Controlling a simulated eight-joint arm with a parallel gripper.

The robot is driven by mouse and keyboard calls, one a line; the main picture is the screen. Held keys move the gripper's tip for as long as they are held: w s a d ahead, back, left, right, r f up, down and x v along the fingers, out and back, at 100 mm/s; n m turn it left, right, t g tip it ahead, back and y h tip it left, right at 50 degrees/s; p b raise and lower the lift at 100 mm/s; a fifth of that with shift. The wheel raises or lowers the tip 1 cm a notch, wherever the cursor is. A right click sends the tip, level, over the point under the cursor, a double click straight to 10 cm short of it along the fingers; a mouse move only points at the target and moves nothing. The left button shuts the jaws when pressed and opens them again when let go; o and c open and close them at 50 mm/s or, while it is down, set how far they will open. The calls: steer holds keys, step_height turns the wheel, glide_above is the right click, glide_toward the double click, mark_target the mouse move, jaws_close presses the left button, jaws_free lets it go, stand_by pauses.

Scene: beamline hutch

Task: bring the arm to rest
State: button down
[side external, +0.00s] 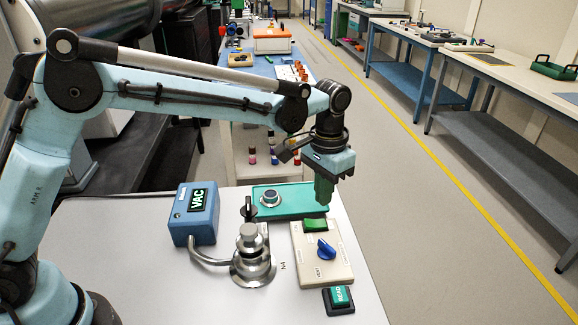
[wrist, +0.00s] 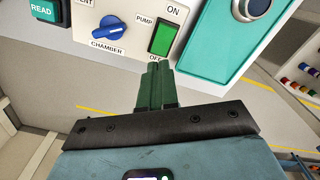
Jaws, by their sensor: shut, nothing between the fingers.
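My gripper (side external: 324,200) points down with its green fingers together and nothing between them. In the side view it hangs above the bench, by the right end of the teal tray and the far end of the cream control panel (side external: 335,268). In the wrist view the shut fingers (wrist: 156,68) appear just below the panel's green rocker switch (wrist: 162,38), with no clear contact. The switch also shows in the side view (side external: 315,225). A blue chamber knob (wrist: 108,30) sits beside it on the panel.
The teal tray (side external: 300,195) holds a round blue-topped piece (side external: 270,199). A blue VAC box (side external: 195,213) and a metal vacuum fitting (side external: 252,260) stand left of the panel. A READ button (side external: 340,297) is at the front. Open floor lies to the right.

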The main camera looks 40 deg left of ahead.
steer(key=shift+r, duration=0.8)
steer(key=s+a+r+n+t, duration=0.2)
steer(key=s+a+r+t, duration=0.2)
steer(key=s+a+r, duration=0.5)
steer(key=s+a+f+t, duration=0.1)
steer(key=s+a, duration=0.1)
steer(key=s, duration=0.1)
steer(key=s+a+f+t, duration=0.1)
steer(key=s+a+f, duration=0.1)
steer(key=s+a+f+n+t, duration=0.1)
steer(key=s+a+f, duration=0.1)
steer(key=s+a, duration=0.1)
steer(key=shift+s+f, duration=0.1)
steer(key=shift+s, duration=0.2)
